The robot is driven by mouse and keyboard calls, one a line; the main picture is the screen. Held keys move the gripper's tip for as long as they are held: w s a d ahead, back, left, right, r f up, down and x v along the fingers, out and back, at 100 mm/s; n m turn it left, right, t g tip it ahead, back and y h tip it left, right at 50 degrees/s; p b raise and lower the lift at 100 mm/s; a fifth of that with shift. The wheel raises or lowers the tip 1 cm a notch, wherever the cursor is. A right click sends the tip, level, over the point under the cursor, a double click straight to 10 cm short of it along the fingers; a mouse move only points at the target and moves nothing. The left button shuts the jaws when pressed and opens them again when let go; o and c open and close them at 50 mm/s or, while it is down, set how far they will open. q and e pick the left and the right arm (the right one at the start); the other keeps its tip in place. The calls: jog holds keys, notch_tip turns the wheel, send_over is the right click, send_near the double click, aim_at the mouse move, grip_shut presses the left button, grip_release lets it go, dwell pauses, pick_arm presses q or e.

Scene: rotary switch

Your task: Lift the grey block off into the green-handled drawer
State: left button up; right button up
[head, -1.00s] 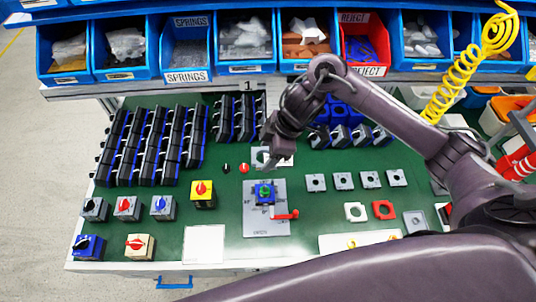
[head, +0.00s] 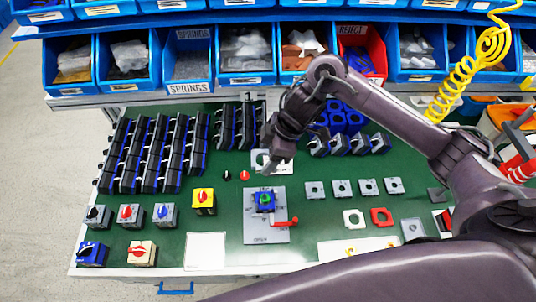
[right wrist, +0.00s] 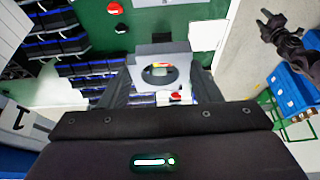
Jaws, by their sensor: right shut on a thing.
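My right gripper (head: 270,168) is above the green table, behind the grey panel. In the right wrist view, the right gripper (right wrist: 160,85) is shut on a grey block (right wrist: 146,50) with a round hole, held between its two fingers. In the head view the fingertips and a pale piece beside them overlap, so the held block's outline is unclear. My left gripper (right wrist: 275,25) shows small in the right wrist view, beyond the table over the floor. Its fingers look apart and empty. No green-handled drawer can be made out; a blue handle (head: 175,289) shows below the table's front edge.
The grey panel (head: 253,232) bears a blue-green switch (head: 264,200) and a red lever (head: 287,222). Several grey square blocks (head: 341,188) lie right of it. Black modules (head: 150,155) fill the table's back left. Blue bins (head: 247,55) line the back. Floor is open at left.

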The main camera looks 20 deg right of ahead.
jog(key=shift+r, duration=2.65)
